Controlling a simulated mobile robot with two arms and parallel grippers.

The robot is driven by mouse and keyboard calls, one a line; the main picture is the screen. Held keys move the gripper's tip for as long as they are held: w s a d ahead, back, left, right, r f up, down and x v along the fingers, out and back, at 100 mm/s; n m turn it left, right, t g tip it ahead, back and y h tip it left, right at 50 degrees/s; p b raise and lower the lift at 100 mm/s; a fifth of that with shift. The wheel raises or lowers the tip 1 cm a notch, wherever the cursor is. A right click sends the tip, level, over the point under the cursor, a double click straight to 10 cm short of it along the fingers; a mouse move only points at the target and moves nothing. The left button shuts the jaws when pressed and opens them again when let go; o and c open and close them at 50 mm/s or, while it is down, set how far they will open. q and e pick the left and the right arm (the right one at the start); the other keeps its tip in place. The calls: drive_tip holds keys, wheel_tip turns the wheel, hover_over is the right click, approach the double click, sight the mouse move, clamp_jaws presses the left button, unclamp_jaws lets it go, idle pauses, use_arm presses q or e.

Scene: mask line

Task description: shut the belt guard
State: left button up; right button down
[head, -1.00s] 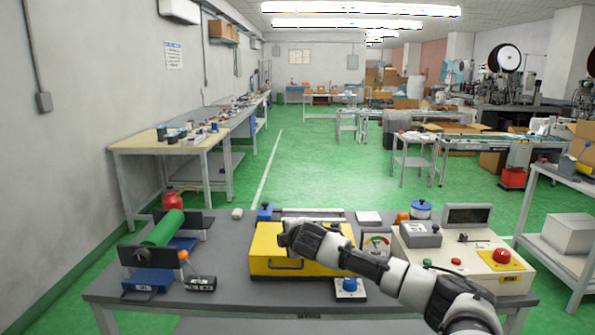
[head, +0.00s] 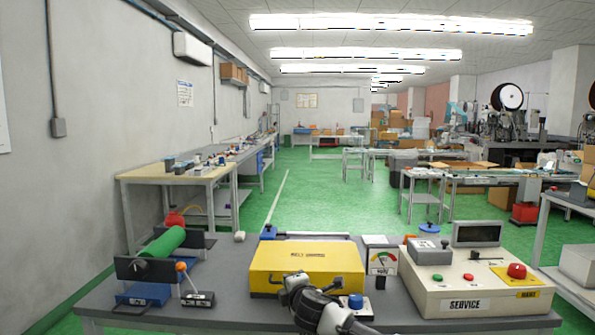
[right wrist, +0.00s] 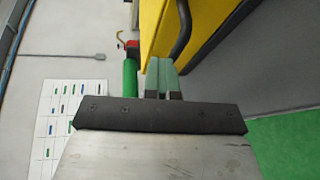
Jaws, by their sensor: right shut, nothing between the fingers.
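The belt guard (head: 305,258) is a yellow cover with dark lettering on top, at the middle of the grey table in the head view. Its top looks level and its front face points toward me. I cannot tell whether it is fully down. In the right wrist view the yellow guard (right wrist: 152,28) and its black handle (right wrist: 183,28) are at the top. My right gripper (right wrist: 160,64) is shut and empty, its tips beside the handle; contact is unclear. In the head view my right arm hides part of the guard's front. My left gripper is not in view.
A green roller (head: 165,243) and an orange-knobbed lever (head: 197,297) are on the left. A gauge (head: 381,262) and blue knob (head: 355,303) are close to the guard's right. A cream control box (head: 470,290) with a red button fills the table's right.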

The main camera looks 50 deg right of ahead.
drive_tip(key=shift+f, duration=0.5)
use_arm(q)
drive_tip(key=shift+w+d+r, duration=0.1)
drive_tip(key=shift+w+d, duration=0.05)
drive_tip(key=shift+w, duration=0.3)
use_arm(e)
drive_tip(key=shift+a, duration=0.1)
drive_tip(key=shift+s+f, duration=0.15)
drive_tip(key=shift+r, duration=0.2)
